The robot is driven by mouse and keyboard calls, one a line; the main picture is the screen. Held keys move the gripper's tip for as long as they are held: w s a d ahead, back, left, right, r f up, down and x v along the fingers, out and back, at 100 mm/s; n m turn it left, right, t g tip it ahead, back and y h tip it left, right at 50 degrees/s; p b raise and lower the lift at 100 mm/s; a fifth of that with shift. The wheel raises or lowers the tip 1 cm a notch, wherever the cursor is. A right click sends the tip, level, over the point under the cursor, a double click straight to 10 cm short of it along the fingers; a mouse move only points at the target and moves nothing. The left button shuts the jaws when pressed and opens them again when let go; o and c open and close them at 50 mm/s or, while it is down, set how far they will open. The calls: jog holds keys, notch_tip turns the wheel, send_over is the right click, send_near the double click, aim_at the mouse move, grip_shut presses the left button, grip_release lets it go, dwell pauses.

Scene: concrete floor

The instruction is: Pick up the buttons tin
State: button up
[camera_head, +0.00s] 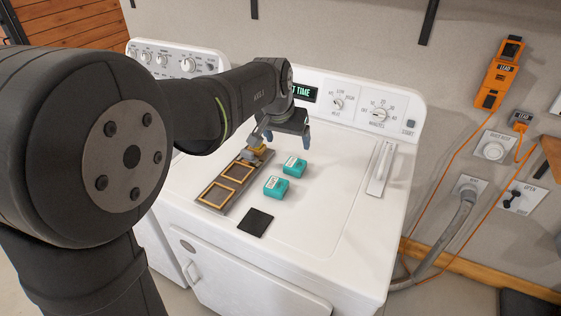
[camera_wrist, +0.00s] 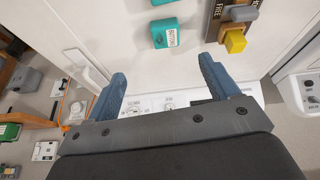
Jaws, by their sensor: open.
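Two teal tins sit on the white dryer top. The label on one, seen in the wrist view, appears to read "BUTTONS"; this buttons tin (camera_wrist: 165,33) looks to be the farther one (camera_head: 295,166) in the head view. The other teal tin (camera_head: 276,187) is nearer the front, its label too small to read; only its edge (camera_wrist: 163,2) shows in the wrist view. My gripper (camera_head: 287,138) is open and empty, above and behind the buttons tin. In the wrist view its blue fingers (camera_wrist: 162,68) stand apart, with the tin beyond the tips.
A grey board (camera_head: 216,193) with yellow-framed squares lies left of the tins, with a yellow block (camera_wrist: 236,41) at its far end. A black square pad (camera_head: 255,222) lies in front. The dryer's control panel (camera_head: 345,97) rises behind.

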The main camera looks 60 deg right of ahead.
jog(key=w+m, duration=0.1)
send_over(295, 163)
jog(key=a, duration=0.3)
notch_tip(295, 163, down, 10)
jog(key=shift+d+x, duration=0.2)
jog(key=shift+x, duration=2.6)
jog(key=shift+r, duration=0.1)
jog(key=shift+c, duration=0.2)
jog(key=c, duration=1.1)
